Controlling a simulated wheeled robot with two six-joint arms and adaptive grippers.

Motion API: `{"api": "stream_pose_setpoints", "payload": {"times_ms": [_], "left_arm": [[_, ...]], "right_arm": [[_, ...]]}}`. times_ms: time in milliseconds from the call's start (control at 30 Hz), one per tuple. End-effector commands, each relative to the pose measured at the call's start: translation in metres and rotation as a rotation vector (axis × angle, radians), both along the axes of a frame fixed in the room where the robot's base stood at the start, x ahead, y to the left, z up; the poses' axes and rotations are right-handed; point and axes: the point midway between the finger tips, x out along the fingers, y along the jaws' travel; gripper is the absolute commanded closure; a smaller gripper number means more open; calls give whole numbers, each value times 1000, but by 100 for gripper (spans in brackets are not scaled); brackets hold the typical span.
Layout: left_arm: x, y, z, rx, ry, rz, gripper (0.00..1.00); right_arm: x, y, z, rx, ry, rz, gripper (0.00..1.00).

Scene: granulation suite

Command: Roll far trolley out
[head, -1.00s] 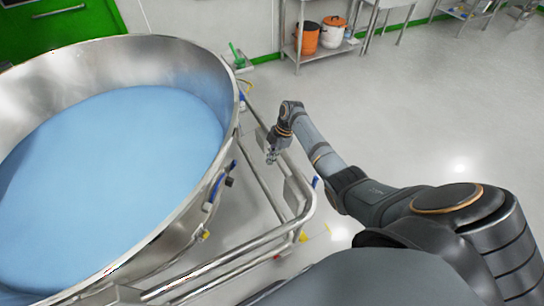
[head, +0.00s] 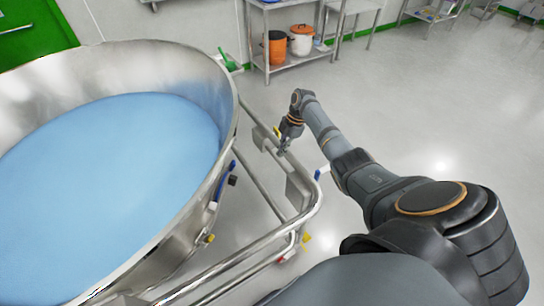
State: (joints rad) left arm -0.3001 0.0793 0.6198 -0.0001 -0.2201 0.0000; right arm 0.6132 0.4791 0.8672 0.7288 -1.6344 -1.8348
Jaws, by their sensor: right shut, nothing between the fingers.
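A large steel bowl (head: 228,112) filled with blue material (head: 110,180) takes up the left of the head view. It sits on a trolley with a tubular steel frame (head: 240,254) that runs along its right side and front. My right gripper (head: 283,150) is shut and points down over the frame's far right rail. The picture does not show clearly whether it touches the rail. The trolley's wheels are mostly hidden under the frame. My left gripper is out of view.
A steel rack (head: 262,47) holding an orange bucket (head: 276,48) and a white bucket (head: 301,40) stands behind. A green-handled tool (head: 228,60) is near the wall. A green door (head: 32,30) is at the upper left. The grey floor (head: 450,110) on the right is clear.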

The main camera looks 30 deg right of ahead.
Motion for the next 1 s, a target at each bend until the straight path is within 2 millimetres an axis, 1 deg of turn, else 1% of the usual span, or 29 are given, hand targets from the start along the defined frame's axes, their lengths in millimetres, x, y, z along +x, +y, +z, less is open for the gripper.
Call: {"api": "stream_pose_setpoints", "payload": {"times_ms": [33,100,300,433,867,967,1000], "left_arm": [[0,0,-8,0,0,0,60],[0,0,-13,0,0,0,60],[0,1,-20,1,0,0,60],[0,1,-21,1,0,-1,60],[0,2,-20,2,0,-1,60],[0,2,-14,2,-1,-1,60],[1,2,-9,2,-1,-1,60]], "right_arm": [[0,-8,-4,-2,0,-3,100],[0,-18,-3,-3,-1,-4,100],[-1,-35,-1,-6,-1,-4,100],[-2,-41,0,-12,1,-4,100],[-1,-43,1,-14,-3,-5,100],[1,-36,5,-12,-4,-5,100],[2,-31,7,-9,-4,-5,100]]}}
